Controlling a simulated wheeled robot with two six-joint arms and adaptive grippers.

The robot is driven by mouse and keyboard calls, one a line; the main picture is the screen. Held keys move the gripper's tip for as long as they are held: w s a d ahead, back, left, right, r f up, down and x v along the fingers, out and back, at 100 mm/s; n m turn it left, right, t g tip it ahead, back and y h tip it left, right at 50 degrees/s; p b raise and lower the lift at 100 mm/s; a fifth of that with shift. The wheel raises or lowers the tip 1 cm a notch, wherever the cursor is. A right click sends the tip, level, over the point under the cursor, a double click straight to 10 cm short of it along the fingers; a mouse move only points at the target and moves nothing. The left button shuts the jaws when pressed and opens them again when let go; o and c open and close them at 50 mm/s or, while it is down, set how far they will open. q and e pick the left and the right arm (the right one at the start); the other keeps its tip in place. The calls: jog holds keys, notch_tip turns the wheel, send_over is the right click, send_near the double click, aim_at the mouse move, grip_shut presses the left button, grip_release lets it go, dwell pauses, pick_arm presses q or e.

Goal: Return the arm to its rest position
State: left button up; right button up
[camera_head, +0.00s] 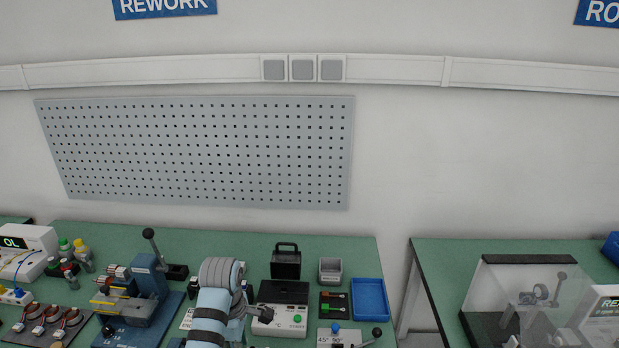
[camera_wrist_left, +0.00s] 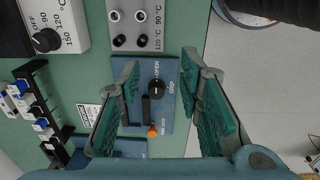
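My left gripper (camera_wrist_left: 162,75) is open and empty in the left wrist view, its teal-padded fingers wide apart. Between the fingers lies a blue panel (camera_wrist_left: 173,119) with a black knob (camera_wrist_left: 159,88), the words OPEN and GRIP, and an orange-tipped lever (camera_wrist_left: 153,131). The fingers do not appear to hold anything; their height above the panel is unclear. In the head view, one of my arms (camera_head: 214,302) rises from the bottom edge in front of the bench. My right gripper is not in view.
In the wrist view, temperature-marked boxes (camera_wrist_left: 69,22) stand at the upper left and a black rack (camera_wrist_left: 50,155) at the left. In the head view, the green bench carries a blue press (camera_head: 150,275), a black-handled box (camera_head: 286,264) and a blue tray (camera_head: 384,298). A gap separates the right bench.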

pick_arm(q)
jog(key=s+a+f+m, duration=0.1)
jog(key=f, duration=0.1)
jog(key=s+a+f+m, duration=0.1)
jog(key=f, duration=0.1)
jog(key=s+a+f+m, duration=0.1)
jog(key=s, duration=0.1)
jog(key=shift+f+t, duration=0.3)
jog(key=shift+f, duration=0.1)
jog(key=s+a+f+m+t+y, duration=0.1)
jog(key=s+a+m, duration=0.2)
jog(key=s+m, duration=0.7)
jog(key=s+a+m+t, duration=0.25)
jog(key=s+m, duration=0.35)
jog(key=s, duration=0.8)
notch_tip(320, 180, down, 20)
jog(key=s+a+g, duration=0.2)
jog(key=a, duration=0.1)
jog(key=s+f+n+g+b, duration=0.1)
jog(key=s+f, duration=1.2)
jog(key=shift+s, duration=0.35)
jog(key=shift+a+f, duration=0.1)
jog(key=shift+c, duration=0.3)
